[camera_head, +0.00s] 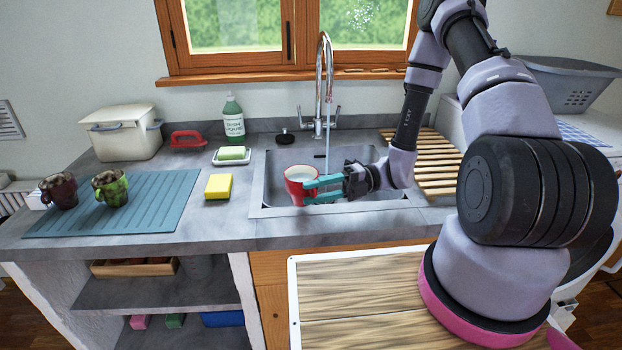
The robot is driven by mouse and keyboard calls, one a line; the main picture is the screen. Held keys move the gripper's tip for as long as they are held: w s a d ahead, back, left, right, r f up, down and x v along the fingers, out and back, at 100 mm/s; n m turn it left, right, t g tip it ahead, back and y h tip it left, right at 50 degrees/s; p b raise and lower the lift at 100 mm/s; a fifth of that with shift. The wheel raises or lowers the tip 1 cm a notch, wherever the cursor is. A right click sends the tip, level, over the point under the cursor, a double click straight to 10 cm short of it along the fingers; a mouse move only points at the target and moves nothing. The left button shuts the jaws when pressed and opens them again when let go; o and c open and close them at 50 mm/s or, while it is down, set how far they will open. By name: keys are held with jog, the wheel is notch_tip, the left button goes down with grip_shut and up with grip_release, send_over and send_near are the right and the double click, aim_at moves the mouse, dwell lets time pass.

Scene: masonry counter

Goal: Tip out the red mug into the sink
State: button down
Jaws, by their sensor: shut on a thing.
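The red mug (296,191) is upright over the left part of the sink (262,205). Its inside is pale; whether it holds anything is hard to tell. My gripper (322,188) reaches in from the right with teal fingers and is shut on the red mug at its right side. The sink is a grey metal basin set in the counter. My gripper and forearm hide part of its floor.
A chrome faucet (328,85) stands behind the sink. A yellow sponge (218,186), soap dish (231,160) and green bottle (233,120) are to the left. Two mugs, dark red (60,191) and green (110,188), stand on a teal mat (150,210). A slatted wooden rack (432,165) is right.

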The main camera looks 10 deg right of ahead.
aim_at(317, 169)
jog(key=shift+w, duration=0.2)
jog(key=shift+w+d+r+m+y, duration=0.1)
jog(key=shift+w+m+y, duration=0.2)
jog(key=shift+w+m, duration=0.55)
jog(key=shift+w+r+m+y, duration=0.45)
jog(key=shift+r+m, duration=0.2)
jog(key=shift+m, duration=0.3)
jog(key=shift+w+d+r, duration=0.1)
jog(key=shift+w+r, duration=0.05)
jog(key=shift+w, duration=0.1)
jog(key=shift+w+d+m+t+y, duration=0.1)
jog(key=shift+w+m+t+y, duration=0.2)
jog(key=shift+w+m, duration=0.75)
jog(key=shift+w+d+m+t+y, duration=0.1)
jog(key=shift+w+m+y, duration=0.25)
jog(key=shift+w+m, duration=0.65)
jog(key=shift+w+r+m+t+y, duration=0.15)
jog(key=shift+w+r+m, duration=0.1)
jog(key=shift+m, duration=0.35)
jog(key=shift+w+r+m+t+y, duration=0.15)
jog(key=shift+r+m, duration=0.05)
jog(key=shift+m, duration=0.35)
jog(key=shift+w+d+f+m+t+y, duration=0.15)
jog(key=shift+w+m+t, duration=0.1)
jog(key=shift+m, duration=0.35)
jog(key=shift+w+a+f+m+t+y, duration=0.15)
jog(key=shift+w+m+t, duration=0.1)
jog(key=shift+m, duration=0.35)
